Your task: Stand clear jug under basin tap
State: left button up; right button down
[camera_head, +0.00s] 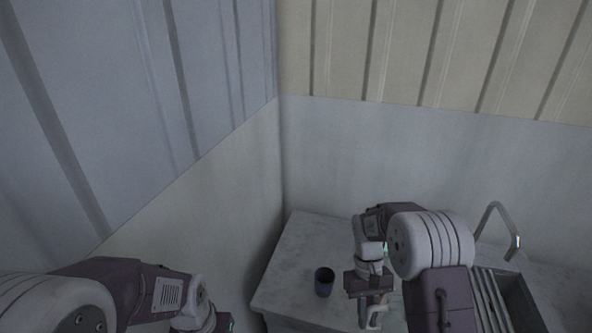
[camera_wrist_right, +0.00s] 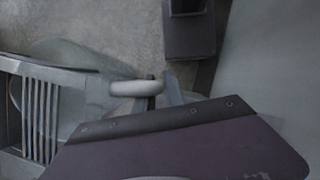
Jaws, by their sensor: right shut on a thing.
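The clear jug (camera_head: 377,316) shows in the head view as a pale handle just below my right gripper (camera_head: 370,288); most of its body is hard to make out. In the right wrist view the jug's pale handle (camera_wrist_right: 132,88) lies at the fingertips, and a faint see-through shape spreads to its left. My right gripper is shut on the jug, over the counter left of the basin. The basin (camera_head: 524,303) is at the lower right, partly hidden by my right arm. The curved metal tap (camera_head: 500,215) stands behind it. My left gripper (camera_head: 222,322) is cut off at the bottom edge.
A dark cup (camera_head: 324,282) stands on the pale counter (camera_head: 300,248), left of my right gripper. A slatted rack (camera_head: 489,298) lies at the basin's left side. Walls close off the back and left. The counter's back left corner is clear.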

jog(key=shift+d+f+m+y, duration=0.1)
jog(key=shift+d+m+y, duration=0.3)
jog(key=shift+m, duration=0.4)
jog(key=shift+w+d+f+b, duration=0.1)
jog(key=shift+w+f+b, duration=0.1)
jog(key=shift+f+b, duration=0.15)
jog(key=shift+s+r, duration=0.1)
